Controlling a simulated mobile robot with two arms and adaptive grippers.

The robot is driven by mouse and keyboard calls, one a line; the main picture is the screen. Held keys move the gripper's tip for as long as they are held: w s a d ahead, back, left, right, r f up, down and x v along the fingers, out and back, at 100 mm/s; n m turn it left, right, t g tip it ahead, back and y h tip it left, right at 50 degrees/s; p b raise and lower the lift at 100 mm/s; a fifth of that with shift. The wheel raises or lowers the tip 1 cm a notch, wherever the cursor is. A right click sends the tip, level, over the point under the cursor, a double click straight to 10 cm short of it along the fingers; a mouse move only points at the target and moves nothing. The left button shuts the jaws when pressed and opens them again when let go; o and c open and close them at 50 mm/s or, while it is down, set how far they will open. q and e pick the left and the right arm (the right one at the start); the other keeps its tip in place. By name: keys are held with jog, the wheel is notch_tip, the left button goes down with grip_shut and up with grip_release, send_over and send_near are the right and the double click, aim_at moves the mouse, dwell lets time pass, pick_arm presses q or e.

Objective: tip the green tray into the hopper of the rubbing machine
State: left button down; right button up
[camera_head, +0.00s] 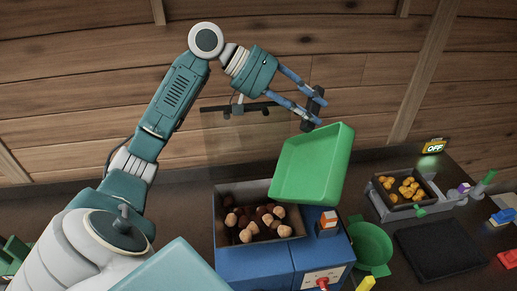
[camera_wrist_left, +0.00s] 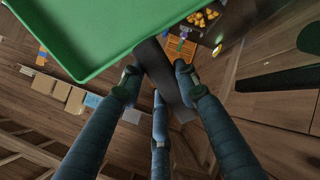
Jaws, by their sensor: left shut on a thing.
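The green tray (camera_head: 312,165) is tilted steeply above the right side of the hopper (camera_head: 230,192), and its visible inside is empty. My left gripper (camera_head: 314,108) is shut on the tray's dark handle at its upper edge. In the left wrist view the tray (camera_wrist_left: 110,30) fills the upper left, and the fingers (camera_wrist_left: 158,72) close around the dark handle (camera_wrist_left: 165,82). Brown and tan chestnuts (camera_head: 255,222) lie in the hopper on top of the blue rubbing machine (camera_head: 245,262). My right gripper is not in view.
Right of the machine are a green bowl (camera_head: 370,243), a black mat (camera_head: 440,250) and a crate of yellow-orange pieces (camera_head: 405,190). A lit OFF sign (camera_head: 433,147) stands behind. A translucent panel (camera_head: 235,140) rises behind the hopper. A red knob (camera_head: 322,284) is on the machine's front.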

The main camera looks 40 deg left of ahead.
pick_arm(q)
jog(key=shift+s+p, duration=0.3)
jog(key=shift+s, duration=0.2)
jog(key=shift+d+f+p, duration=0.1)
jog(key=shift+d+p, duration=0.05)
jog(key=shift+p, duration=0.2)
jog(key=w+d+f+g+y, duration=0.7)
jog(key=w+d+f+y, duration=0.1)
jog(key=w+d+f, duration=0.5)
jog(key=shift+d+f+g+y, duration=0.15)
jog(key=shift+f+g+y, duration=0.15)
jog(key=shift+f, duration=0.4)
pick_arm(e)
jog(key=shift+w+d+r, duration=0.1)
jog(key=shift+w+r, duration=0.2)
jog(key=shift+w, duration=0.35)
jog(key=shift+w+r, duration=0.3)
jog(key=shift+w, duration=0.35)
pick_arm(q)
jog(key=shift+w, duration=0.1)
